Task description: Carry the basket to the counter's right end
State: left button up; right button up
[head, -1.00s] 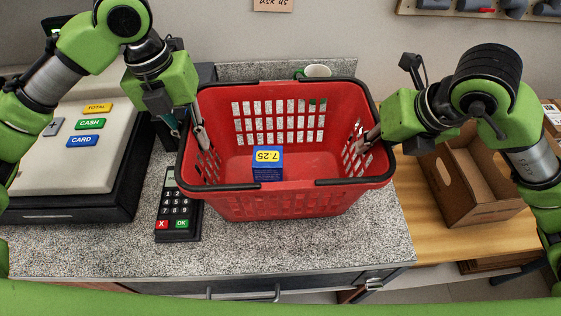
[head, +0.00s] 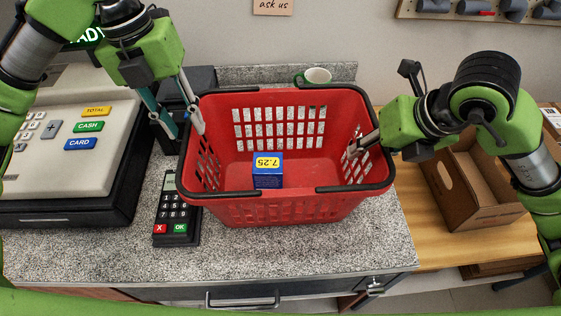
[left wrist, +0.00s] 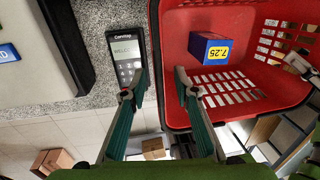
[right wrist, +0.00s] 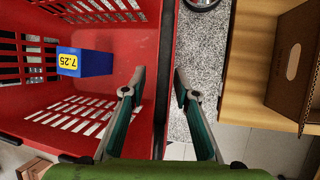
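The red basket (head: 285,208) with black rim and handles stands upright on the speckled counter (head: 290,250), close to the counter's right end. A blue box (head: 268,178) with a yellow 7.25 label lies inside. My left gripper (head: 180,124) is open, its fingers apart on either side of the basket's left wall; in the left wrist view (left wrist: 155,88) gaps show beside that wall. My right gripper (right wrist: 158,80) is open around the right wall, one finger inside and one outside. In the head view the right gripper's outer finger is hidden.
A card reader (head: 177,210) is close to the basket's left side, with a cash register (head: 60,160) beyond it. A green-and-white mug (head: 317,76) stands behind the basket. A wooden surface (head: 415,235) with a cardboard box (head: 470,190) adjoins on the right.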

jog(key=shift+r, duration=0.15)
pick_arm(q)
jog(key=r, duration=0.5)
jog(key=shift+a+r, duration=0.2)
jog(key=shift+a, duration=0.2)
pick_arm(e)
jog(key=v, duration=1.1)
jog(key=shift+s+d+r, duration=0.15)
jog(key=shift+s+r, duration=0.05)
jog(key=shift+r, duration=0.05)
pick_arm(q)
jog(key=shift+s+f, duration=0.1)
